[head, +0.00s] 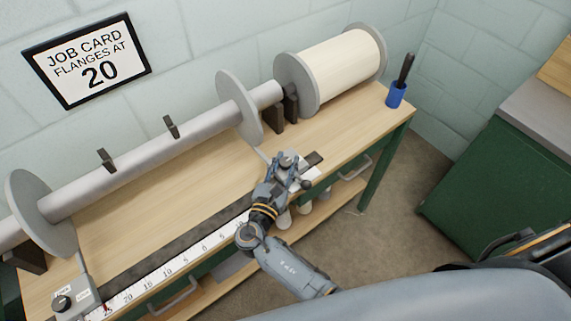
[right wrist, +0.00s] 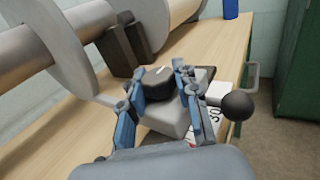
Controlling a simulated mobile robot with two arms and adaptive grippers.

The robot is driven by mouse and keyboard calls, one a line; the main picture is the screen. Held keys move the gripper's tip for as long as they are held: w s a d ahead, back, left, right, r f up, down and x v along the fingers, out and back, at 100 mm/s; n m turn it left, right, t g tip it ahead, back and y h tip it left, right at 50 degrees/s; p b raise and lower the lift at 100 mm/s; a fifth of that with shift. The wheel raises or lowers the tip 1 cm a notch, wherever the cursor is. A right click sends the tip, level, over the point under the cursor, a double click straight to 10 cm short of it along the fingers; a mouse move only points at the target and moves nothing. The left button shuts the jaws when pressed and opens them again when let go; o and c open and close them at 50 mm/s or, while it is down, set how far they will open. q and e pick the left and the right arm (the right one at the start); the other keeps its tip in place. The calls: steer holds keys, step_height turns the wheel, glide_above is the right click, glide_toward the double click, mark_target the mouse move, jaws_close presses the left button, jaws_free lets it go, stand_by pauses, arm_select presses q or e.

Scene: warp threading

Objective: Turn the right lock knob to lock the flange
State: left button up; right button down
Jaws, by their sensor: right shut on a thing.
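The right lock knob (right wrist: 159,84) is dark with a pale mark on top, and it sits on a grey block (right wrist: 165,116). My right gripper (right wrist: 158,82) is shut on this knob, with one blue-and-grey finger on each side. In the head view my right gripper (head: 287,164) comes down over the block and hides most of it and the knob. The right flange (head: 239,107) is a grey disc on the long beam, just behind the gripper. My left gripper is not in view.
A ruler (head: 165,273) runs along the bench front. The left flange (head: 41,213) and its knob block (head: 76,300) stand at the left. A dark ball handle (right wrist: 237,104) is close beside my right finger. A cream roll (head: 332,68) and blue cup (head: 396,96) stand at the back.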

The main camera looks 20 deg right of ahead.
mark_target(286, 161)
steer(key=c, duration=1)
jaws_free()
steer(key=shift+o, duration=0.2)
steer(key=shift+r, duration=0.1)
step_height(286, 161, up, 10)
steer(key=shift+f, duration=0.1)
